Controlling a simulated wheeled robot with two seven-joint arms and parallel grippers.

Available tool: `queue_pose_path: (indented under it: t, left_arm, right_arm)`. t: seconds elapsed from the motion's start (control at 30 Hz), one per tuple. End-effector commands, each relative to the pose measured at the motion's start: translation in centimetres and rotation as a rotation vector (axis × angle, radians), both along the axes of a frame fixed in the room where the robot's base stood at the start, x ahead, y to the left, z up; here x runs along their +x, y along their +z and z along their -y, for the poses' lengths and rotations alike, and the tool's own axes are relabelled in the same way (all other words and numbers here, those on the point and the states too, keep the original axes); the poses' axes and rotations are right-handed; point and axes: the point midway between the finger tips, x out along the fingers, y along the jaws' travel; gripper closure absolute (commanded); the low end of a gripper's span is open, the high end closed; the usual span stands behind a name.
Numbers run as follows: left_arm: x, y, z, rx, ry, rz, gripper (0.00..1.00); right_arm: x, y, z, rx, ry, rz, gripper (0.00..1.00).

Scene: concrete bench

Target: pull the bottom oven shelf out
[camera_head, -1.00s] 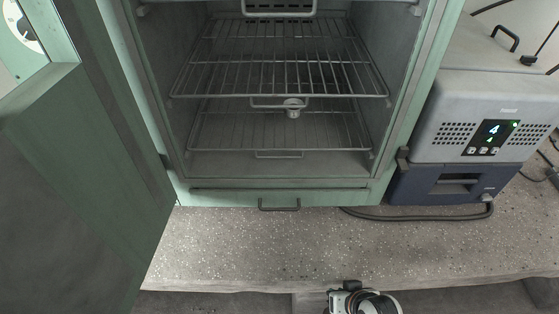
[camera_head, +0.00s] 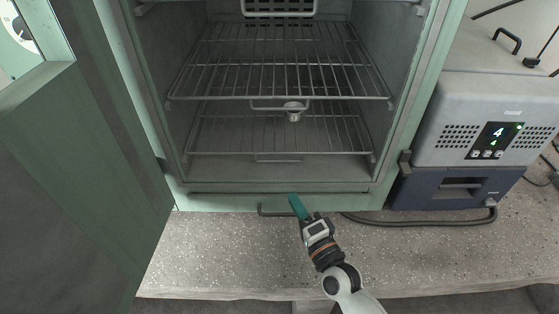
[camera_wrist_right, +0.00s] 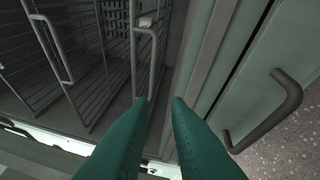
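The bottom oven shelf (camera_head: 225,153) is a wire rack inside the green oven, seated low in the chamber. Its looped front handle (camera_head: 278,160) hangs at the front edge; in the right wrist view the handle (camera_wrist_right: 153,65) lies just beyond the fingertips. My right gripper (camera_head: 293,198) has green fingers and is in front of the oven's lower sill, below the shelf handle. In the right wrist view my right gripper (camera_wrist_right: 160,102) is open, with nothing between the fingers. My left gripper is not in view.
The oven door (camera_head: 85,170) stands open at left. Another wire shelf (camera_head: 280,80) is above. A small metal object (camera_head: 293,111) shows under its front edge. A dark handle (camera_wrist_right: 285,105) is on the lower front panel. A grey-blue device (camera_head: 470,150) stands right.

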Motion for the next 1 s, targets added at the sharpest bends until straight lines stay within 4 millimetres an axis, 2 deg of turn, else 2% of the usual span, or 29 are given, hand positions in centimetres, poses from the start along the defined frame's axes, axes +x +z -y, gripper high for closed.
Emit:
queue_pose_path:
  t: [0.1,0.27,0.7,0.83,1.0]
  left_arm:
    - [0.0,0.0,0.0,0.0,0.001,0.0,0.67]
    - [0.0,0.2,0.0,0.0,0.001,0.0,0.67]
    - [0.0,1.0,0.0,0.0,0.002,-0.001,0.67]
    - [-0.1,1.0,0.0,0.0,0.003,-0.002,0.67]
    - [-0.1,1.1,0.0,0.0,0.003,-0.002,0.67]
  right_arm:
    - [0.9,0.5,0.4,0.093,-0.03,0.02,0.84]
    - [2.2,1.1,0.1,0.125,-0.041,0.028,0.84]
    - [9.7,2.5,-3.1,0.119,-0.04,0.027,0.84]
    - [11.1,2.7,-3.7,0.118,-0.039,0.026,0.84]
    - [11.8,2.8,-4.0,0.119,-0.039,0.026,0.84]
